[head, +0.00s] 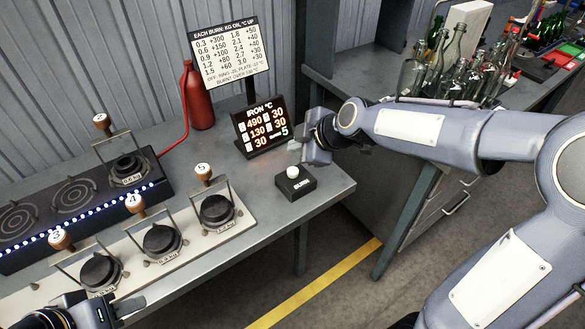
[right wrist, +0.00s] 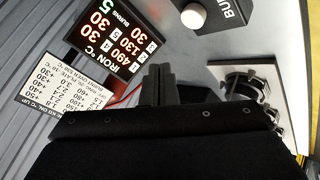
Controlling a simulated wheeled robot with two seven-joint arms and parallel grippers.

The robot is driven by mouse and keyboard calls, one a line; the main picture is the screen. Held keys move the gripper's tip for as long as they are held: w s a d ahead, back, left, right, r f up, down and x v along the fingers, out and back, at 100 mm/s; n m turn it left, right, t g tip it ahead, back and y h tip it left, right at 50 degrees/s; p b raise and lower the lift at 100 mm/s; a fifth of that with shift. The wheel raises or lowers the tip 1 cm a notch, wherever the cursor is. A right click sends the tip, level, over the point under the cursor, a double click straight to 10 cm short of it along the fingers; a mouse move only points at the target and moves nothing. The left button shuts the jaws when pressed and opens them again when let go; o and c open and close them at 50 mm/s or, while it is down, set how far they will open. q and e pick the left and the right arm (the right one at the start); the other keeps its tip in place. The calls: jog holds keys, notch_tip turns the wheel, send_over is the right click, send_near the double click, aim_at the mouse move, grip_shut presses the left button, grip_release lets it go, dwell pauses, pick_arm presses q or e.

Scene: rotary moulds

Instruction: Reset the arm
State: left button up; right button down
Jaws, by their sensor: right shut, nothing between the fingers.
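My right arm comes in from the right in the head view. Its gripper (head: 298,147) is shut and empty, above the table beside the iron display (head: 262,127) and behind the black button box (head: 295,184) with its white button (head: 292,172). In the right wrist view the closed fingers (right wrist: 158,84) show with nothing between them. The display (right wrist: 108,38) and part of the button box (right wrist: 222,22) lie beyond them. My left gripper (head: 118,312) is at the bottom left, cut by the frame edge, near the front moulds. Its finger opening is not clear.
A round black mould (head: 128,167) sits on the dark burner plate (head: 35,240). Several others with numbered wooden knobs stand on a pale tray (head: 195,243). A red bottle (head: 198,97) and chart (head: 230,52) stand behind. Glass bottles (head: 450,62) crowd the right bench.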

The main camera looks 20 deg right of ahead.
jog(key=s+d+m+g, duration=0.1)
jog(key=s+d+m, duration=0.1)
jog(key=s+m, duration=0.6)
jog(key=s+d+f+m+g+h, duration=0.1)
jog(key=s+d+m, duration=0.2)
jog(key=s+m, duration=0.6)
jog(key=s+p, duration=0.1)
jog(key=s, duration=0.9)
jog(key=shift+f, duration=0.15)
dwell(2.1)
jog(key=w+a+r+m+t+y+p, duration=0.1)
jog(key=w+r+m+p, duration=0.3)
jog(key=w, duration=0.3)
jog(key=w+a+r+m+y+p, duration=0.1)
jog(key=w+a+r+m, duration=0.15)
jog(key=w+m, duration=0.35)
jog(key=w+a+f+m+t+h+p, duration=0.1)
jog(key=w+m+p, duration=0.2)
jog(key=w+m, duration=0.6)
jog(key=w, duration=0.5)
jog(key=shift+a+f+p, duration=0.2)
jog(key=shift+a+p, duration=0.05)
jog(key=shift+p, duration=0.05)
